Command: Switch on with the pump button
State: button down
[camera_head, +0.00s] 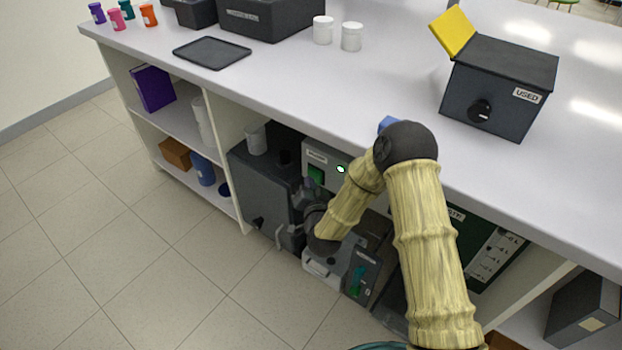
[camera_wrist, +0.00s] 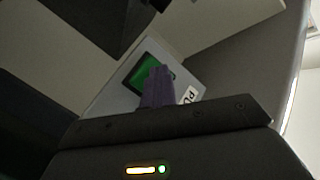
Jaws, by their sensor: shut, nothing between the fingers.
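The pump box (camera_head: 325,158) is a grey box under the bench with a small label and a green, dark-framed pump button (camera_head: 316,174). A small round green-white light (camera_head: 340,169) glows on its face. In the wrist view the green button (camera_wrist: 146,66) lies just beyond my fingertips, beside a label (camera_wrist: 189,95) that starts "PU". My gripper (camera_wrist: 158,72) is shut and empty, its purple fingers overlapping the button's lower right. I cannot tell whether they touch it. In the head view my gripper (camera_head: 309,184) is just below the button, partly hidden by my wrist.
A dark grey box (camera_head: 262,175) with a pale cup (camera_head: 256,140) stands left of the pump box. A unit with a teal lever (camera_head: 357,280) sits below. The white bench top (camera_head: 330,85) overhangs them. The tiled floor (camera_head: 150,260) in front is clear.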

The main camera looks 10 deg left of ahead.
jog(key=shift+s, duration=0.1)
jog(key=shift+s+a, duration=0.1)
jog(key=shift+s, duration=0.15)
jog(key=shift+s+a, duration=0.1)
dwell(0.4)
jog(key=s, duration=0.1)
jog(key=s+a, duration=0.1)
jog(key=s, duration=0.1)
jog(key=s+a, duration=0.1)
jog(key=s, duration=0.1)
jog(key=shift+s+a, duration=0.1)
jog(key=shift+s, duration=0.1)
